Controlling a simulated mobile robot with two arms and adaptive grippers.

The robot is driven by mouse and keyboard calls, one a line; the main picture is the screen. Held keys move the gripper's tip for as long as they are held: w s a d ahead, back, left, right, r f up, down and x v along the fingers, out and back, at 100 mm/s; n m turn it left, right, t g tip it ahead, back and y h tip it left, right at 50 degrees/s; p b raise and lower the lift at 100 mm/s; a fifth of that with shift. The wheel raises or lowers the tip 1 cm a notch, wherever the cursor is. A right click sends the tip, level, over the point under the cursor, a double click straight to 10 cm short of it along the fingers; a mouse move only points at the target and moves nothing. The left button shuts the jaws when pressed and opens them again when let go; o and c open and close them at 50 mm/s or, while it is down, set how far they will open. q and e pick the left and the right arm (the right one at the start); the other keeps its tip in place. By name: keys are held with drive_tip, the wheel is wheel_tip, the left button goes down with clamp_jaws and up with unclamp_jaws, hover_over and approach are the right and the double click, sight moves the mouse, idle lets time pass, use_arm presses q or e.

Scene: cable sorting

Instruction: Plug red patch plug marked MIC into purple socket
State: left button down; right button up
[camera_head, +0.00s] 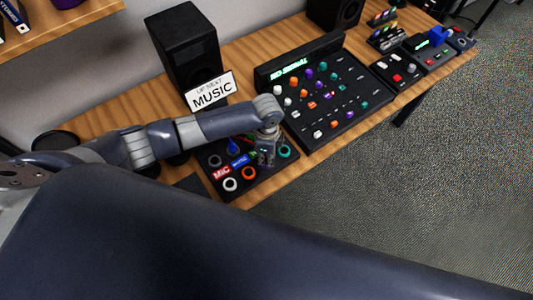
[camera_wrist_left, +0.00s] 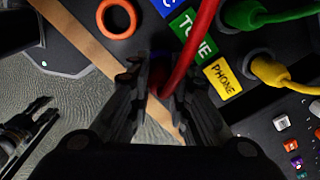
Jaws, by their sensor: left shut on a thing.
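My left gripper (camera_head: 267,160) is over the right part of the black patch panel (camera_head: 207,158). In the left wrist view my left gripper (camera_wrist_left: 158,88) is shut on the red plug (camera_wrist_left: 160,82), and its red cable (camera_wrist_left: 198,35) runs up and to the right. The fingers hide most of the plug; no MIC marking can be read on it. A dark purplish patch shows between the fingertips, but I cannot clearly make out the purple socket or whether the plug touches it. My right gripper (camera_wrist_left: 40,118) seems open and empty over the floor.
An orange ring socket (camera_head: 249,173), a white ring socket (camera_head: 230,184) and a teal ring socket (camera_head: 284,151) are close by. A green plug (camera_wrist_left: 245,14) and a yellow plug (camera_wrist_left: 265,66) sit in the panel. A mixer (camera_head: 330,95) and speaker (camera_head: 187,50) stand behind.

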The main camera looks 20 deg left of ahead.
use_arm(q)
drive_tip(key=c, duration=1.4)
unclamp_jaws()
drive_tip(key=o, duration=0.5)
drive_tip(key=shift+c, duration=0.2)
drive_tip(key=shift+r, duration=0.1)
wheel_tip(320, 180, up, 7)
drive_tip(key=p, duration=0.7)
drive_tip(key=shift+p, duration=0.3)
